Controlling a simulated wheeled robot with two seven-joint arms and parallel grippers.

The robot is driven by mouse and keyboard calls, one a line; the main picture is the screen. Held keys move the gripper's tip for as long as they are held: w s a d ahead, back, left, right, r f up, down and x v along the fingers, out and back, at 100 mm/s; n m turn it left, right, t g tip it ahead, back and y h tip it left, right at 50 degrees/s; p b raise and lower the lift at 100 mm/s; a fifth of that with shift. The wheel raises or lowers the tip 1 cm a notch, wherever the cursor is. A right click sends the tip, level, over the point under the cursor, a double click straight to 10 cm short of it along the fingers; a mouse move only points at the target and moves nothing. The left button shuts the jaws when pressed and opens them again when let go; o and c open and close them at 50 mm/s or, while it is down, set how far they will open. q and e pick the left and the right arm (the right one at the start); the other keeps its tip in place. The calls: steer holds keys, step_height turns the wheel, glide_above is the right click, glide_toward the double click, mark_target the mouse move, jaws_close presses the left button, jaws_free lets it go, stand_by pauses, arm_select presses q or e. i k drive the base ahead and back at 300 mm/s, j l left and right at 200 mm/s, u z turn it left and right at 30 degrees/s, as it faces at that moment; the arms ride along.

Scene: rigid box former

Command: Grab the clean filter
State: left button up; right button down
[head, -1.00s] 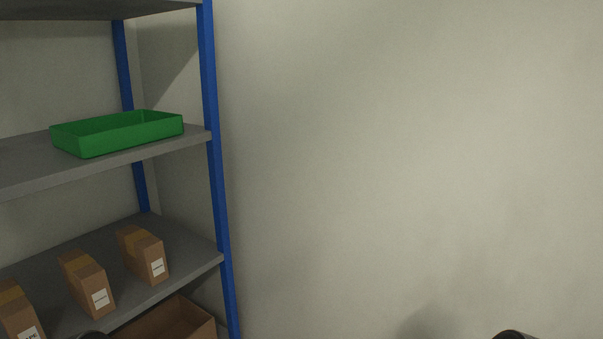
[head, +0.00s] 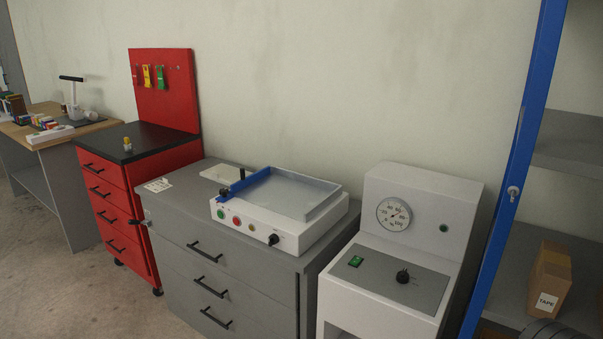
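I cannot make out a clean filter in the head view. A pale flat tray-like piece (head: 221,173) lies on the grey drawer cabinet behind the box former, but I cannot tell what it is. Neither of my grippers is in view.
A white box former (head: 262,230) with buttons and a blue bar stands on the grey cabinet (head: 185,225). A white machine with a dial (head: 395,260) is to its right, then a blue-posted shelf (head: 575,157) with a tape box (head: 548,280). A red tool cabinet (head: 140,190) and wooden workbench (head: 90,130) are left.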

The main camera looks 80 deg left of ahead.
mark_target(225, 175)
steer(key=u, duration=3.25)
steer(key=i+j+z, duration=0.1)
steer(key=z, duration=0.35)
steer(key=i+j+z, duration=0.1)
steer(key=j+z, duration=0.15)
steer(key=z, duration=0.25)
steer(key=j+z, duration=0.2)
steer(key=z, duration=0.25)
steer(key=i+j+z, duration=0.1)
steer(key=j+z, duration=0.15)
steer(key=j, duration=0.65)
steer(key=j+z, duration=0.25)
steer(key=j, duration=0.7)
steer(key=k+j+z, duration=0.1)
steer(key=j+z, duration=0.2)
steer(key=j, duration=0.6)
steer(key=k+j, duration=0.1)
steer(key=j, duration=1.25)
steer(key=k, duration=0.05)
